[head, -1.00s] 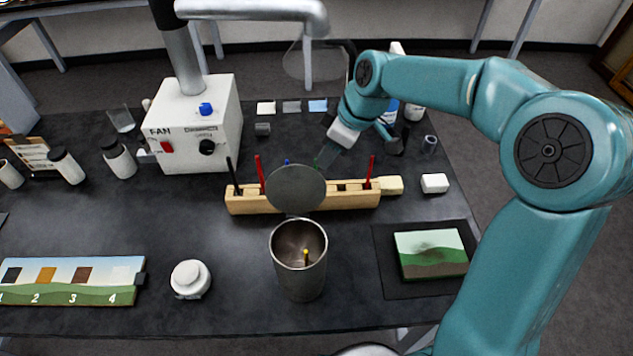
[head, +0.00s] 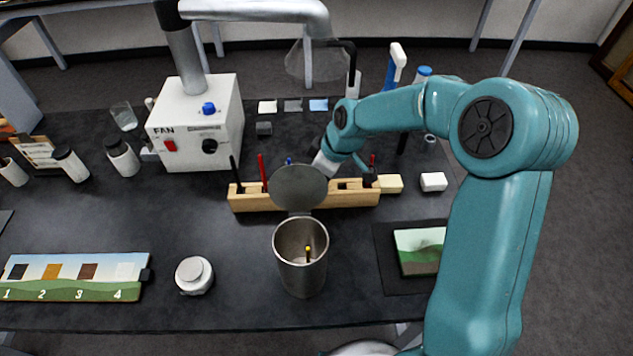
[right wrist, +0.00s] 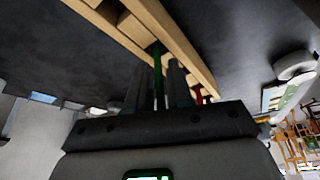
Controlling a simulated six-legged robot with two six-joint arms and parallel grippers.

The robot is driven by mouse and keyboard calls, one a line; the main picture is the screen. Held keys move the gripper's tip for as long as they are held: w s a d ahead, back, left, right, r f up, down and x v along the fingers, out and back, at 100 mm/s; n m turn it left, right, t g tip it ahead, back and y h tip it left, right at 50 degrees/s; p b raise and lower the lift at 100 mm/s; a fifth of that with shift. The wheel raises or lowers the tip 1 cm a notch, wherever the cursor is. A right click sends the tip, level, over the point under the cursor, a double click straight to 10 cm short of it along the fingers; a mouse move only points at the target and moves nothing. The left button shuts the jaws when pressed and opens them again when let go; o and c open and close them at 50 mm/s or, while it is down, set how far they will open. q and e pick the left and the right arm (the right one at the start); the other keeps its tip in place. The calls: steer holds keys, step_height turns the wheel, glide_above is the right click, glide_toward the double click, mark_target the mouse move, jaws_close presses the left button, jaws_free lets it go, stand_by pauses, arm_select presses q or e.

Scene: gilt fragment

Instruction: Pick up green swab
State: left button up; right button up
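The green swab (right wrist: 157,72) stands in a slot of the wooden rack (right wrist: 185,50) in the right wrist view. My right gripper (right wrist: 158,82) has its two fingers on either side of the swab's shaft, with narrow gaps beside it, so it looks open around the swab. In the head view my right gripper (head: 323,166) is over the wooden rack (head: 350,198), behind the round grey lid, and its fingertips and the green swab are hidden. My left gripper is not in view.
The steel bin (head: 300,270) with its raised lid (head: 298,187) stands in front of the rack. Red swabs (head: 262,170), a black one (head: 234,172) and a blue one stand in the rack. The fan box (head: 195,130) is behind left. A painted panel (head: 418,250) lies front right.

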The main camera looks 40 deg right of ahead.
jaws_close()
steer(key=shift+s, duration=0.1)
step_height(320, 180, up, 20)
stand_by(0.5)
stand_by(1.1)
